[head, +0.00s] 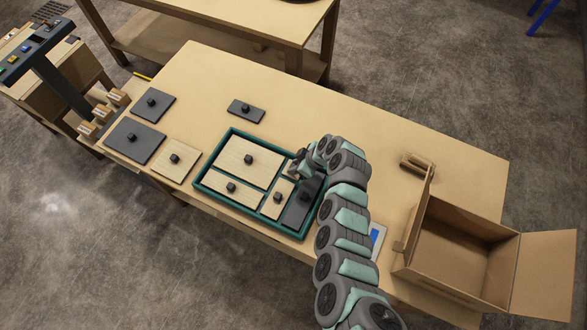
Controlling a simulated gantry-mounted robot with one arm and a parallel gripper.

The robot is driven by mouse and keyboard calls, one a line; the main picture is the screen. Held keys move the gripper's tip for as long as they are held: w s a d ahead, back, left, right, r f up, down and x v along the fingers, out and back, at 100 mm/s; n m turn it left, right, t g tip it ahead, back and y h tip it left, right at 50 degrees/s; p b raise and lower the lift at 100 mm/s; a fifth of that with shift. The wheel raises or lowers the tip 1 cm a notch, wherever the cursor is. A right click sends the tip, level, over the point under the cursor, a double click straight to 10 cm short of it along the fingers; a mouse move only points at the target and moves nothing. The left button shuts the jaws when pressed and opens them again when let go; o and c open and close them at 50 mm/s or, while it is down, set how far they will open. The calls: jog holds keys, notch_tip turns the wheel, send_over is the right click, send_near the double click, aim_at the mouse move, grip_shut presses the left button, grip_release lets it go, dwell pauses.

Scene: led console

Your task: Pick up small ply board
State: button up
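The small ply board (273,208) appears to be the narrow pale wooden piece with a dark knob, lying in the green-rimmed tray (212,150). Its lower left neighbour is a longer ply board (222,192), and a large ply board (240,150) lies above it. My gripper (296,168) is over the tray's upper right part, just above and right of the small ply board. My arm hides part of that corner, and I cannot tell what lies under the fingers. The finger gap is too small to make out.
A dark board (297,213) lies at the tray's right end. Another ply board (170,168), two dark boards (128,148) (160,98) and a small dark board (238,106) lie outside the tray. An open cardboard box (455,250) stands right. The upper right tabletop is mostly clear.

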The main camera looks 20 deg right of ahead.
grip_shut()
jog(key=shift+r, duration=0.2)
dwell(0.3)
jog(key=shift+w+r, duration=0.15)
jog(key=shift+r, duration=0.35)
notch_tip(320, 180, up, 19)
jog(key=p, duration=0.1)
jog(key=shift+f+p, duration=0.15)
jog(key=shift+p, duration=0.15)
